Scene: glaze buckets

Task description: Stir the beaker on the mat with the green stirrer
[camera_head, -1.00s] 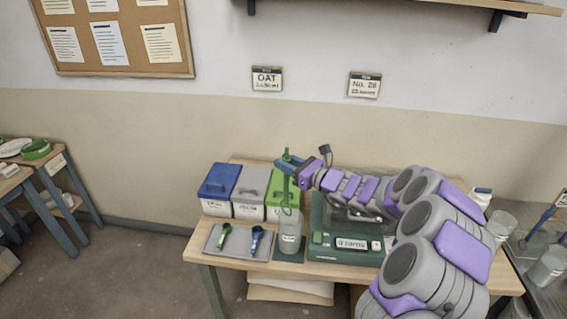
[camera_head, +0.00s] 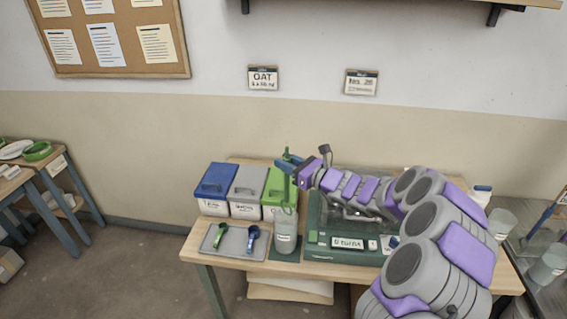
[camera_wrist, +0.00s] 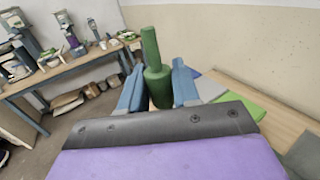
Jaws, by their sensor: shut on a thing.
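The clear beaker (camera_head: 286,236) with a white label stands upright on the dark green mat (camera_head: 284,255) near the table's front edge. My gripper (camera_head: 288,163) is above and behind the beaker. Its blue fingers are shut on the green stirrer (camera_head: 287,152), whose top sticks up above them. In the wrist view, the stirrer's thick green handle (camera_wrist: 157,88) stands between the fingers of my gripper (camera_wrist: 157,76). The stirrer's lower part runs down towards the beaker's mouth against the green-lidded bin. I cannot tell how deep its tip reaches.
A green device with a turns display (camera_head: 348,243) stands right of the beaker, under my arm. A grey tray (camera_head: 232,250) with a green and a blue scoop lies left. Blue (camera_head: 216,180), grey (camera_head: 248,184) and green (camera_head: 277,183) lidded bins stand behind.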

